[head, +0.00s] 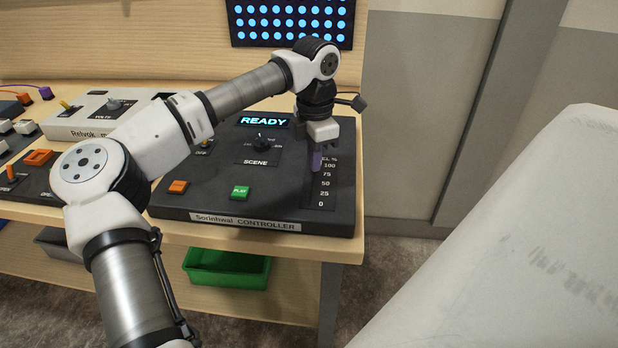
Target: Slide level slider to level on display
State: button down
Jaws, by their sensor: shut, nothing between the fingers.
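The dark Sorinhwal CONTROLLER console (270,207) sits at the right end of the bench. Its display (264,121) reads READY in cyan letters; no level number shows on it. The level slider has a purple knob (317,160) near the top of its track, about at or just above the 100 mark. The scale (323,186) reads 100, 75, 50, 25, 0 downward. My gripper (318,143) points down right above the purple knob, shut and holding nothing. Its fingertips overlap the knob in the view, so I cannot tell whether they touch it.
The console also has a SCENE dial (261,144), an orange button (178,187) and a green PLAY button (240,192). A white Relyok box (90,118) and other controls stand to the left. A lit blue-dot panel (291,22) hangs behind. A green bin (227,268) is below.

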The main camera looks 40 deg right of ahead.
aim_at(314, 175)
jog(key=shift+s+a+r, duration=0.2)
jog(key=shift+a+r, duration=0.05)
jog(key=shift+r, duration=0.1)
notch_tip(314, 175, up, 7)
jog(key=p, duration=0.5)
jog(key=shift+f, duration=0.1)
dwell(0.5)
